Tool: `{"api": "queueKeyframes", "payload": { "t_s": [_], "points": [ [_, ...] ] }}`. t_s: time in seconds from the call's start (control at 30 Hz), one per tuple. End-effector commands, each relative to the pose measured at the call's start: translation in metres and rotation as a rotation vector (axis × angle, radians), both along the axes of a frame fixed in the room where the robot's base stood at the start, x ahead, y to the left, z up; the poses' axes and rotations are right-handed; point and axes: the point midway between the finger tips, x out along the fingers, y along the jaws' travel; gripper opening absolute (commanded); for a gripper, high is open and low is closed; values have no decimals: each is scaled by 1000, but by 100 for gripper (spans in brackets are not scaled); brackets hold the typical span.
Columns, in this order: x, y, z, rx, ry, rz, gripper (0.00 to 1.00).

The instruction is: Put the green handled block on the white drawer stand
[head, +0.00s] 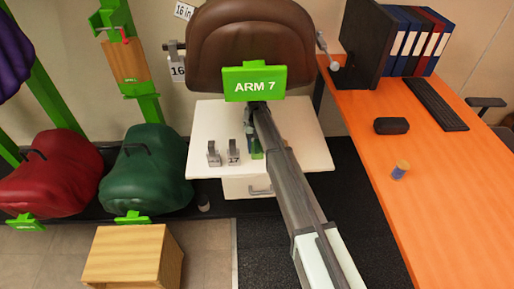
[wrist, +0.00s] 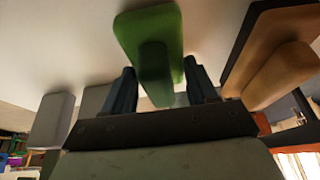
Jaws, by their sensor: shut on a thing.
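The white drawer stand (head: 211,122) stands in the middle of the head view, with a flat top and a drawer at its front. The green handled block (wrist: 150,35) is in the wrist view, its handle between the two dark fingers of my gripper (wrist: 161,88), which is shut on it. In the head view a bit of the green block (head: 257,153) shows beside my arm, over the stand top; my arm hides the rest. The white surface lies close behind the block in the wrist view. I cannot tell whether the block touches it.
Two grey handled blocks (head: 213,154) (head: 233,152) stand on the stand top, left of my gripper. A brown handled block (wrist: 268,65) is close on the right in the wrist view. An orange desk (head: 375,165) is at right; a brown saddle (head: 215,50) is behind.

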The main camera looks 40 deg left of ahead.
Motion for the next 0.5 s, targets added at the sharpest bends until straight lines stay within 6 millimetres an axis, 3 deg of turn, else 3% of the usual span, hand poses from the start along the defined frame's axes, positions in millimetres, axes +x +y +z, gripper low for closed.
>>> {"api": "queueKeyframes", "payload": {
  "t_s": [0.17,0.2,0.43,0.5],
  "points": [
    [0,0,-2,0,0,0,21],
    [0,0,-2,0,0,0,60],
    [0,0,-2,0,0,0,83],
    [0,0,-2,0,0,0,83]
  ]
}}
